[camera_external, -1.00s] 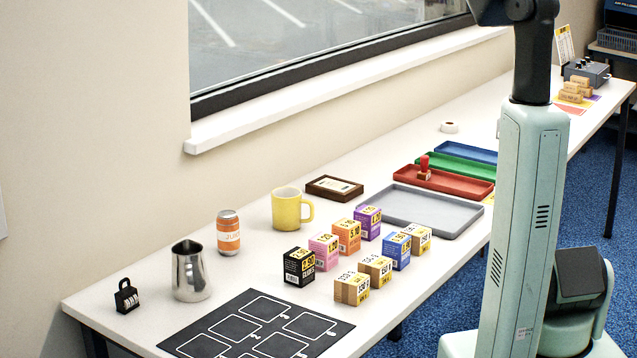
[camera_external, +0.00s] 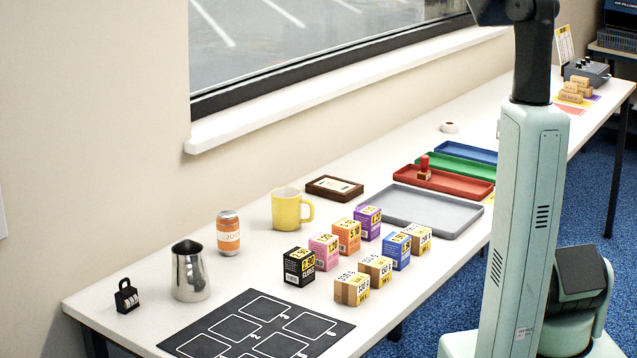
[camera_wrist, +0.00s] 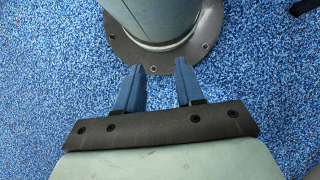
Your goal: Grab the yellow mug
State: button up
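The yellow mug (camera_external: 286,209) stands upright on the white table in the external view, near the wall below the window. Its handle points to the right. The orange can stands to its left and the small boxes are in front and to its right. My gripper (camera_wrist: 157,84) shows in the wrist view with its two blue fingers apart and nothing between them. It hangs over the blue carpet, facing my own base, away from the mug. The gripper is not visible in the external view.
A metal pitcher (camera_external: 190,271), orange can (camera_external: 228,233), wooden box (camera_external: 334,188), black box (camera_external: 299,267) and several other small boxes stand around the mug. A grey tray (camera_external: 468,222) lies to the right. A black mat (camera_external: 222,328) lies at the front.

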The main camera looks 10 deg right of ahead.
jog(key=o, duration=1.1)
